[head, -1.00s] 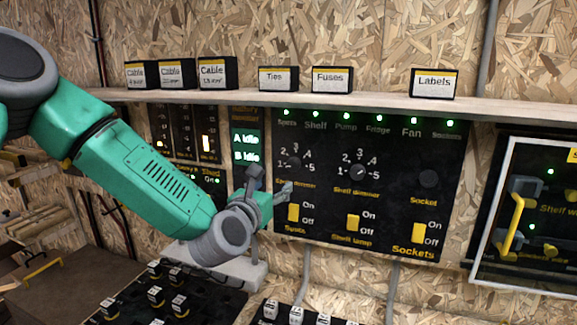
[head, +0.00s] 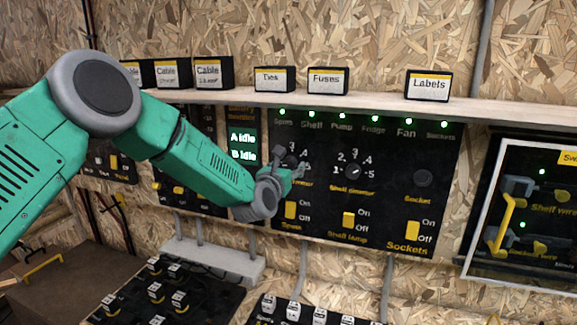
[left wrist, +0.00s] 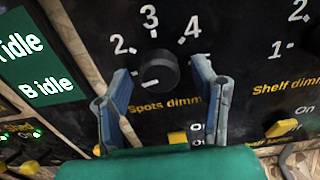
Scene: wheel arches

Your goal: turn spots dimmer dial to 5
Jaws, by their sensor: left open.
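The spots dimmer dial (left wrist: 157,70) is a round black knob in the left wrist view, on the black panel above the yellow "Spots dimmer" label. The numbers 2, 3 and 4 arc above it; 1 and 5 are hidden behind my fingers. Its white mark sits at the lower left of the knob. My left gripper (left wrist: 163,85) is open, with one blue-grey finger on each side of the knob; I cannot tell whether they touch it. In the head view my left gripper (head: 291,163) is at the panel and largely hides the dial.
The shelf dimmer dial (head: 352,172) is to the right, and the yellow spots switch (head: 290,210) is below. A wooden shelf (head: 330,105) with labelled boxes runs above. A white-framed panel (head: 530,210) stands at the far right.

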